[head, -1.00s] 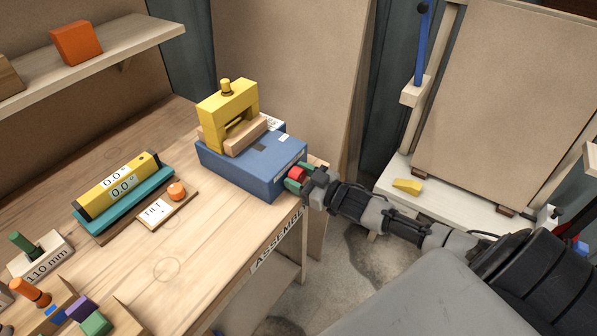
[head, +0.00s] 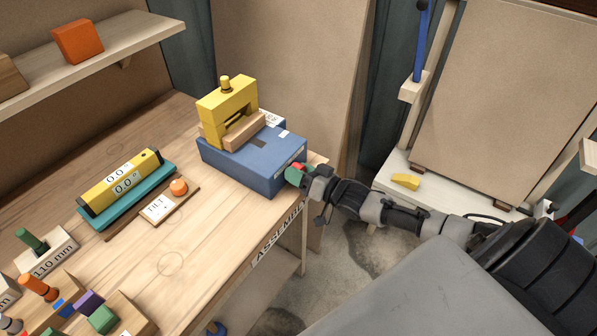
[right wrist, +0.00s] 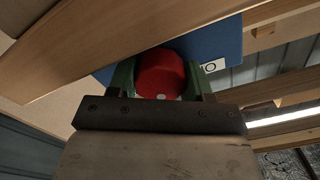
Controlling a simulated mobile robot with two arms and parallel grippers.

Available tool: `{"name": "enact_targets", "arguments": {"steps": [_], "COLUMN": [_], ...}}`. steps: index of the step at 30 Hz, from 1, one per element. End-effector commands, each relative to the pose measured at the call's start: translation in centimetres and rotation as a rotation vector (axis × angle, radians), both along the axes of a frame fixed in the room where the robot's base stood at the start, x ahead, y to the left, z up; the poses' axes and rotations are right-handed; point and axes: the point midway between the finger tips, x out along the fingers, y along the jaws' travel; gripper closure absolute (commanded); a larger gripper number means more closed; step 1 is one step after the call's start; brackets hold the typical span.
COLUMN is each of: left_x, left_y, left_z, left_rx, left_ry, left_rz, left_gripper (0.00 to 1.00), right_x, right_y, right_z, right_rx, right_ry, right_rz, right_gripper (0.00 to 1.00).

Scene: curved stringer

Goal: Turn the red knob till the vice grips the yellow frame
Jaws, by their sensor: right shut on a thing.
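The blue vice (head: 236,165) stands on the wooden bench near its right corner. The yellow frame (head: 227,108) stands upright on top of it, with wooden jaw blocks (head: 245,130) at its foot. Whether the jaws touch the frame I cannot tell. The red knob (head: 299,168) is on the vice's right side, mostly covered by my gripper in the head view. In the right wrist view the red knob (right wrist: 160,74) sits between the green fingers of my right gripper (right wrist: 160,82), which is shut on it. My left gripper is not in view.
A yellow level on a teal base (head: 125,190) and a TILT plate (head: 165,203) lie left of the vice. Several coloured pegs and blocks (head: 90,305) stand at the front left. A small white table with a yellow wedge (head: 405,181) is at the right.

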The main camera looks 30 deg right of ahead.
Motion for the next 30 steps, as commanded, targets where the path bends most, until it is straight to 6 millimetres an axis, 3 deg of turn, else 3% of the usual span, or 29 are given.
{"name": "enact_targets", "arguments": {"steps": [15,16,18,30], "left_x": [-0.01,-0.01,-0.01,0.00], "left_y": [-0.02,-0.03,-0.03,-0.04], "left_z": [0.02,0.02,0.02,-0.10], "left_rx": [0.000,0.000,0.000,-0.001], "left_ry": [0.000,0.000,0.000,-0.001], "left_rz": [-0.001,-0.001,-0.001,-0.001], "left_gripper": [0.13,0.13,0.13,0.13], "right_x": [-0.02,-0.02,-0.02,-0.96], "right_y": [-0.01,0.00,0.00,-0.40], "right_z": [-0.06,-0.07,-0.05,-0.16], "right_rx": [0.018,0.018,0.018,0.017], "right_ry": [0.009,0.009,0.009,0.009], "right_rz": [0.000,0.000,0.000,0.000], "right_gripper": [0.74,0.47,0.39,0.39]}}
